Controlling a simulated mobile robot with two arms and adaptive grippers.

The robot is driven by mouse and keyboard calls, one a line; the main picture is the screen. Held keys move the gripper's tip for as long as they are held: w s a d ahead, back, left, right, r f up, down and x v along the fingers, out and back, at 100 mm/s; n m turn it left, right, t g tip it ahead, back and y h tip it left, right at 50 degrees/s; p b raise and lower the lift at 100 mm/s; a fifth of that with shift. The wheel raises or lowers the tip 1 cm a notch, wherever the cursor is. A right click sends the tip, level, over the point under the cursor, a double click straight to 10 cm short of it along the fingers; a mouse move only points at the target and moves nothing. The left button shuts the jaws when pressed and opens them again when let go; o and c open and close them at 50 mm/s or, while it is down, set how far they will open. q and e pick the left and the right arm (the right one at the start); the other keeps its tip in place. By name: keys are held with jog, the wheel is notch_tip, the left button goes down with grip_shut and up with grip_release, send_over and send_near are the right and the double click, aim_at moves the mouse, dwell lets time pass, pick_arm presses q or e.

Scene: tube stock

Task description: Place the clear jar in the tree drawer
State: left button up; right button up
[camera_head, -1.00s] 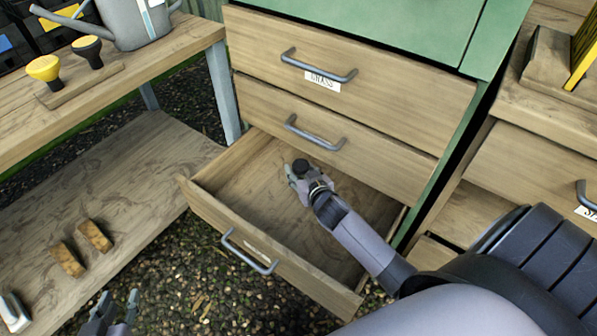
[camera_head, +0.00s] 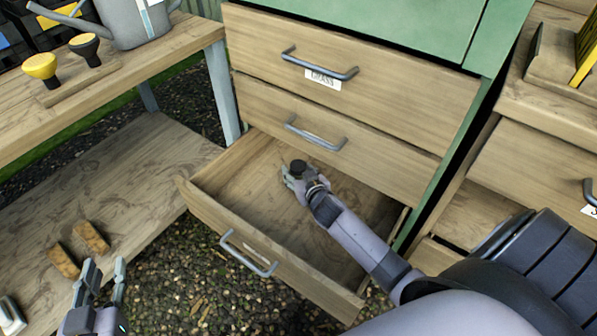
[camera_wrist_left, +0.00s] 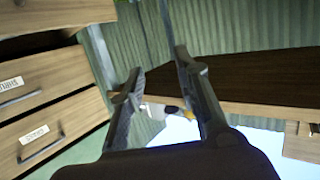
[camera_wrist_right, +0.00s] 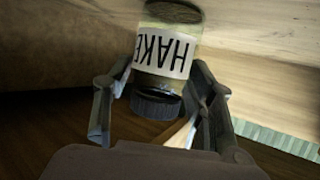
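The clear jar (camera_wrist_right: 166,55) has a dark lid and a white label reading "HAKE". It is between the spread fingers of my right gripper (camera_wrist_right: 163,80) in the right wrist view, with slim gaps beside its lid. In the head view its lid (camera_head: 299,166) shows inside the pulled-out bottom drawer (camera_head: 222,212), near the back left, with my right gripper (camera_head: 304,180) around it. The gripper hides most of the jar. This drawer's label is unreadable. My left gripper (camera_head: 104,281) is open and empty in front of the lower shelf; it also shows in the left wrist view (camera_wrist_left: 160,75).
Two closed drawers, the upper labelled "GRASS" (camera_head: 322,79), sit above the open one. A wooden bench (camera_head: 120,85) with a watering can (camera_head: 140,22) is at left. Two brown blocks (camera_head: 92,237) lie on its lower shelf (camera_head: 130,190). Another drawer unit (camera_head: 550,160) stands close at right.

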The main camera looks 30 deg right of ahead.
jog(key=shift+o, duration=1.3)
jog(key=shift+r, duration=0.1)
jog(key=shift+r, duration=0.15)
jog(key=p+v, duration=0.2)
jog(key=v, duration=0.4)
jog(key=shift+s, duration=0.15)
pick_arm(q)
jog(key=s+a+f+g+y+p, duration=0.1)
jog(key=s+a+f+g+y, duration=0.1)
jog(key=s+a+f+g, duration=0.3)
jog(key=s+f+g, duration=0.4)
jog(key=s+f, duration=0.2)
jog(key=s, duration=0.2)
jog(key=shift+s+n+g+y+p, duration=0.3)
jog(key=shift+g+p, duration=0.1)
pick_arm(e)
jog(key=v, duration=0.5)
jog(key=shift+s, duration=0.3)
